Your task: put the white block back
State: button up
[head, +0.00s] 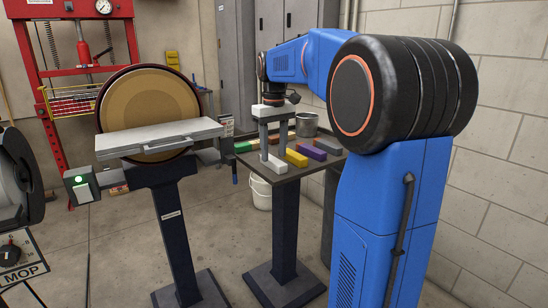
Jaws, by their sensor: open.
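The white block (275,165) lies near the front left of the small dark stand's top. My gripper (273,153) points straight down over it, with its two long grey fingers apart. The fingertips are at or just above the block; I cannot tell whether they touch it. The gripper's pale crosspiece shows above the fingers.
A yellow block (296,158), a purple block (312,152) and a green block (243,147) lie on the same top (290,175). A metal cup (307,124) is at the back. A disc sander (150,110) stands to the left. A white bucket (261,194) is on the floor.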

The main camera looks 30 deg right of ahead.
aim_at(274, 160)
notch_tip(274, 160, up, 10)
jog(key=f, duration=0.1)
jog(key=s+a+f+t, duration=0.1)
jog(key=s+a+f, duration=0.35)
jog(key=s, duration=0.25)
jog(key=s+a+f+t, duration=0.1)
jog(key=s+a+f, duration=0.2)
jog(key=s+a, duration=0.35)
jog(key=s+a+f+t, duration=0.1)
jog(key=s+a+f, duration=0.1)
jog(key=s+f, duration=0.6)
jog(key=s+a+f+t, duration=0.1)
jog(key=s+a+f, duration=0.1)
jog(key=s+f, duration=0.5)
notch_tip(274, 160, down, 2)
jog(key=shift+s+a+f+t, duration=0.1)
jog(key=shift+s+a+t, duration=0.25)
jog(key=shift+a+t, duration=0.05)
dwell(0.7)
